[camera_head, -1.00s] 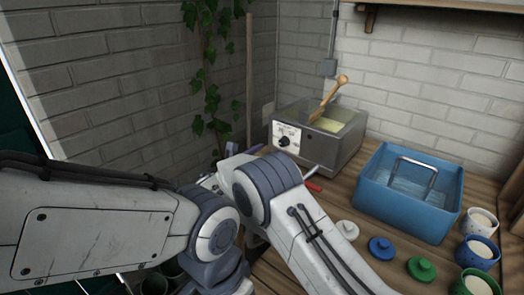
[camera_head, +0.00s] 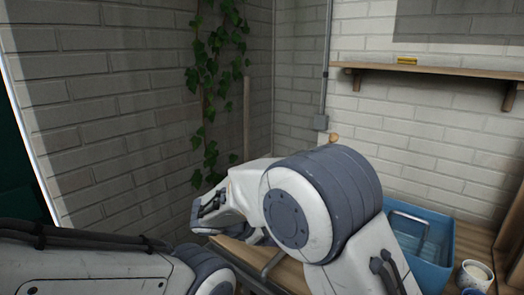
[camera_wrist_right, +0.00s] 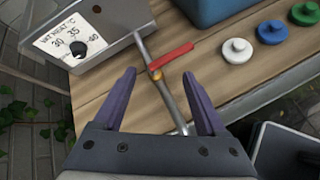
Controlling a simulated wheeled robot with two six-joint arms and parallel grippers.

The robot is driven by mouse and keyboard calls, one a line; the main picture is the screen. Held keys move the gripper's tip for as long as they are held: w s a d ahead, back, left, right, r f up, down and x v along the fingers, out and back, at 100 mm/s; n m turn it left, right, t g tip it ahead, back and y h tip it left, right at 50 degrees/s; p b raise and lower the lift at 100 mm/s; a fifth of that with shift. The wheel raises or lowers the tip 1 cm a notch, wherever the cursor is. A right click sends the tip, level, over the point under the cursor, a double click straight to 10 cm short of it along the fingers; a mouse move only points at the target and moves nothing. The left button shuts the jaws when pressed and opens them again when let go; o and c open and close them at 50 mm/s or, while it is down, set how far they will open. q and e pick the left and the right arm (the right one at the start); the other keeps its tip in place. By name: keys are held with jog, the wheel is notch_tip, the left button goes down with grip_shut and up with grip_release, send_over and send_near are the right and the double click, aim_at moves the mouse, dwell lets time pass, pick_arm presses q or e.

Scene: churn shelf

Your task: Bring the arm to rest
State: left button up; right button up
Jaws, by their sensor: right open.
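My right gripper (camera_wrist_right: 162,98) is open in the wrist view, its two purple fingers well apart, and it holds nothing. A metal pipe with a red-handled tap (camera_wrist_right: 172,60) runs from the vat and shows between and beyond the fingertips. In the head view my right arm (camera_head: 325,205) is bent up large in front of the camera, with its forearm pointing left. The fingers cannot be made out there. My left arm (camera_head: 90,270) crosses the bottom left corner, and its gripper is out of view.
The vat's control panel (camera_wrist_right: 72,42) with its dial is at upper left in the wrist view. White (camera_wrist_right: 236,51), blue (camera_wrist_right: 272,32) and green (camera_wrist_right: 305,13) lids lie on the wooden bench. The blue tub (camera_head: 425,235) and a pot (camera_head: 475,275) stand right. A wall shelf (camera_head: 430,70) is above.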

jog(key=s+r+m+g+y+p, duration=0.2)
jog(key=s+m, duration=0.4)
jog(key=s, duration=1)
jog(key=s+r+m+g+y+p, duration=0.2)
jog(key=s+m+y, duration=0.5)
jog(key=s, duration=0.9)
jog(key=g+p, duration=0.1)
jog(key=g, duration=0.1)
jog(key=shift+s+d+r+m+g+y, duration=0.15)
jog(key=shift+d+r+m+g+y, duration=0.15)
